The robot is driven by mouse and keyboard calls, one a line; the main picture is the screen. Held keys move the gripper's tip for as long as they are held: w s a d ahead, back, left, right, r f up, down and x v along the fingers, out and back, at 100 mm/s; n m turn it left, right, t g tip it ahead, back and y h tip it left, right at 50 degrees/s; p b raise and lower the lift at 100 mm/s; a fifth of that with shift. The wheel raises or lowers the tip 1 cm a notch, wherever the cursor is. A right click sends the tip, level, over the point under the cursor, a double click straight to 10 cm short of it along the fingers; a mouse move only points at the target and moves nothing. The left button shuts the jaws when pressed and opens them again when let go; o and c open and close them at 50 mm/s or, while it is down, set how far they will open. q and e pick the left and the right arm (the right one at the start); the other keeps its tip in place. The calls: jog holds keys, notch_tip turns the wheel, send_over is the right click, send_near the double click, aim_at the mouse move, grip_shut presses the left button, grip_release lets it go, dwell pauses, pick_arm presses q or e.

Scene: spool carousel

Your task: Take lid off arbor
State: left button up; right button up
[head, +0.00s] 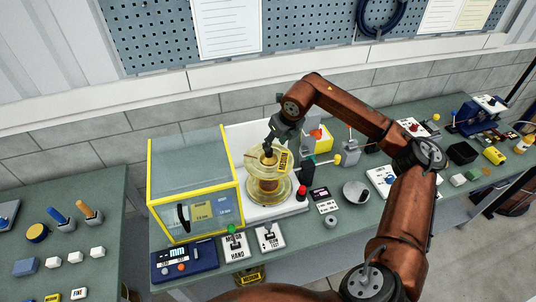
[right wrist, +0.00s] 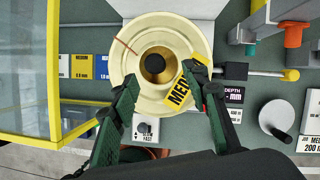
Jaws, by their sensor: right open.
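A spool (head: 268,180) with wide pale-yellow flanges stands upright on the machine at the middle of the bench. In the right wrist view its round top flange (right wrist: 128,60) has a brass-coloured centre with a dark round knob (right wrist: 155,63) on the arbor. I cannot tell whether the knob is part of a separate lid. A yellow tag (right wrist: 180,93) lies across the flange's edge. My right gripper (head: 270,146) points down above the spool's centre. In the wrist view its open fingers (right wrist: 162,76) are on either side below the knob, with nothing held. My left gripper is not in view.
A clear guard box with a yellow frame (head: 194,131) stands close left of the spool. A red button (head: 302,192) and a yellow-tipped lever (head: 337,159) are at its right. Control boxes (head: 236,245) line the front. More parts lie along the bench to the right.

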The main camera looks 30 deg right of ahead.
aim_at(270, 152)
jog(key=shift+w+a+f+p, duration=0.25)
jog(key=shift+w+f+p, duration=0.2)
jog(key=shift+f, duration=0.2)
jog(key=shift+w+a+f+p, duration=0.25)
jog(key=shift+w+f+p, duration=0.15)
jog(key=shift+f, duration=0.2)
jog(key=shift+x, duration=1.05)
jog(key=shift+d, duration=0.1)
jog(key=c, duration=0.7)
grip_shut()
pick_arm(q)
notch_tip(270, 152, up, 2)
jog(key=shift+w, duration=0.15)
